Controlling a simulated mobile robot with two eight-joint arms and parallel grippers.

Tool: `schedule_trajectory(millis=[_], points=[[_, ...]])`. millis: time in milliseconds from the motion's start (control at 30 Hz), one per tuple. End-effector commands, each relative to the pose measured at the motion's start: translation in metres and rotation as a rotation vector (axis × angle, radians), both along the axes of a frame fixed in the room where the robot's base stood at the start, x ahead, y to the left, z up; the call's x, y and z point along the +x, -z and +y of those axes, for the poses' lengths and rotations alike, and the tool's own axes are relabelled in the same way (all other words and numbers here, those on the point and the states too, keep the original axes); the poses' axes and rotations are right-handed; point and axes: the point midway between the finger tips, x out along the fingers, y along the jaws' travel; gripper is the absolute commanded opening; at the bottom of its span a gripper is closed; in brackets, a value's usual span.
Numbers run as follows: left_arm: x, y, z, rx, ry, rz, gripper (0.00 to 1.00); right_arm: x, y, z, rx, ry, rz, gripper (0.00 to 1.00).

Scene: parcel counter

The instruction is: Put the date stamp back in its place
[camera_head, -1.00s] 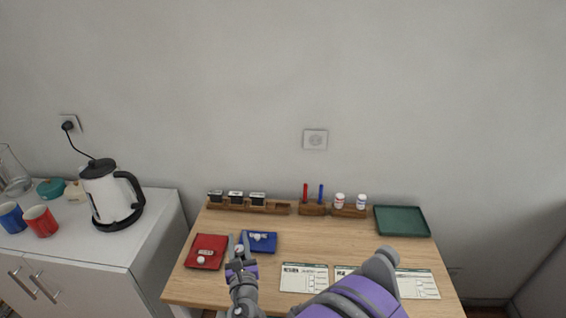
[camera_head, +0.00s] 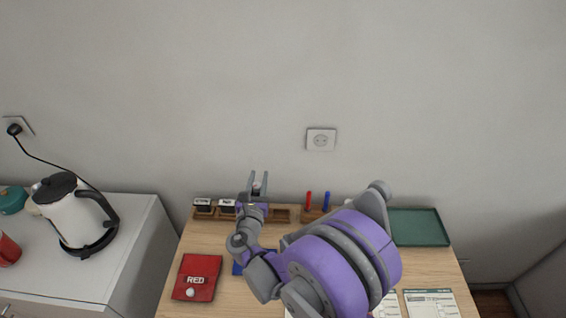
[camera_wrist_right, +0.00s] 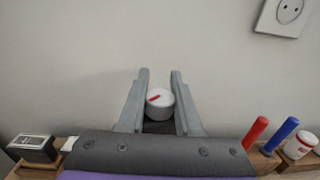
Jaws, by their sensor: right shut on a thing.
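My right gripper (camera_head: 258,184) is raised in front of the wooden stamp rack (camera_head: 281,215). In the right wrist view its fingers (camera_wrist_right: 160,90) are shut on a stamp with a round white top (camera_wrist_right: 160,98) bearing a red mark and a dark part below. I take it to be the date stamp; no readable label shows. Two black stamps with white labels stand in the rack, one at the far left (camera_head: 203,206) and one beside it (camera_head: 227,207). The gripper hides part of the rack to their right. A bare rack section shows right of the gripper. My left gripper is not in view.
A red pad (camera_head: 196,277) lies front left; a blue pad (camera_head: 237,269) is mostly hidden by my arm. A green tray (camera_head: 419,227) lies at right. A kettle (camera_head: 75,218) stands on the left cabinet.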

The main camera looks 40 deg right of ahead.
Motion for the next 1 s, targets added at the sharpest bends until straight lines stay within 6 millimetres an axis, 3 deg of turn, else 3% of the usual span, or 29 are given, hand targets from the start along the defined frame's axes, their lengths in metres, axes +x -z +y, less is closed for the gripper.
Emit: schedule_trajectory(millis=[33,100,300,1000], points=[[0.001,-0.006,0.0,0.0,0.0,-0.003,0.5,-0.007,-0.01,-0.019,0.0,0.059,0.0,0.0],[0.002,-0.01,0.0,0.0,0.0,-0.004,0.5,-0.017,-0.016,-0.04,0.001,0.13,0.003,0.0],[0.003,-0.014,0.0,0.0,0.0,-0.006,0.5,-0.031,-0.022,-0.067,0.006,0.229,0.013,0.0],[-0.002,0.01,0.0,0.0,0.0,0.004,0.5,-0.032,0.011,-0.068,0.006,0.231,0.013,0.0]])
